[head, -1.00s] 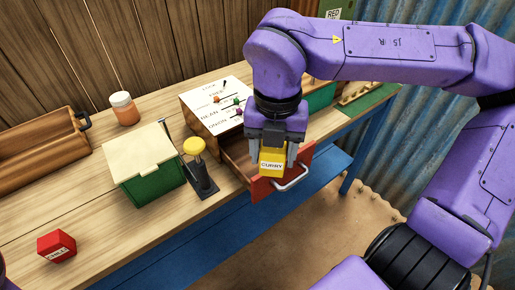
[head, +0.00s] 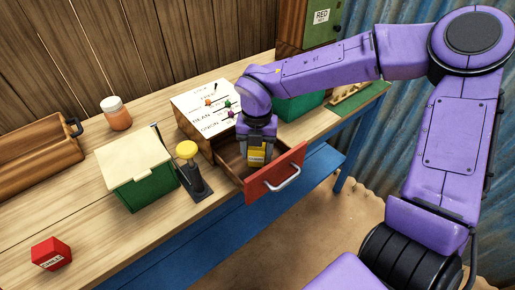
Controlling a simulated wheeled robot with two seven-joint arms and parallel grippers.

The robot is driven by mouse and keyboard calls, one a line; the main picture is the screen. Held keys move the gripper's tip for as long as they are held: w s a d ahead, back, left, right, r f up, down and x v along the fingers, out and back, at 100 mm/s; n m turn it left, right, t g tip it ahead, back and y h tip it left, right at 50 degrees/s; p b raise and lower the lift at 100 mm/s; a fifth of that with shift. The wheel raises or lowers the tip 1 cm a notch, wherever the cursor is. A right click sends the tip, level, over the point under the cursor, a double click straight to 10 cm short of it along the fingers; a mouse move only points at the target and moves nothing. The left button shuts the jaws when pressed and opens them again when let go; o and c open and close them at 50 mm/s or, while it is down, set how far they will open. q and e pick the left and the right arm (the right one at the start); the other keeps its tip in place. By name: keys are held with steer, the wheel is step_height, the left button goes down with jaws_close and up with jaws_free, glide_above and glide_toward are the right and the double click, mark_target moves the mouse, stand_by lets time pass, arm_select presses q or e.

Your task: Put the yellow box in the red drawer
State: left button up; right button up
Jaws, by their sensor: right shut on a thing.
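The yellow box (head: 256,157) is between the fingers of my right gripper (head: 257,150), which is shut on it. The box is over the open red drawer (head: 277,173), behind its red front panel, and its lower part looks to be within the drawer opening. I cannot tell if it touches the drawer floor. The drawer is pulled out from under a white-topped cabinet and has a metal handle. My left gripper is not in view.
A green box with a cream lid (head: 138,175) and a yellow-knobbed lever (head: 188,153) stand left of the drawer. A red box (head: 51,254) sits at the front left. An orange jar (head: 116,113) and a wooden tray (head: 38,157) are farther back. Another green box (head: 300,106) is behind the arm.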

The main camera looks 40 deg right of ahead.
steer(key=shift+s+f, duration=0.1)
steer(key=shift+f, duration=0.05)
steer(key=o, duration=1.1)
steer(key=shift+r, duration=0.2)
step_height(320, 180, up, 12)
steer(key=shift+r, duration=0.1)
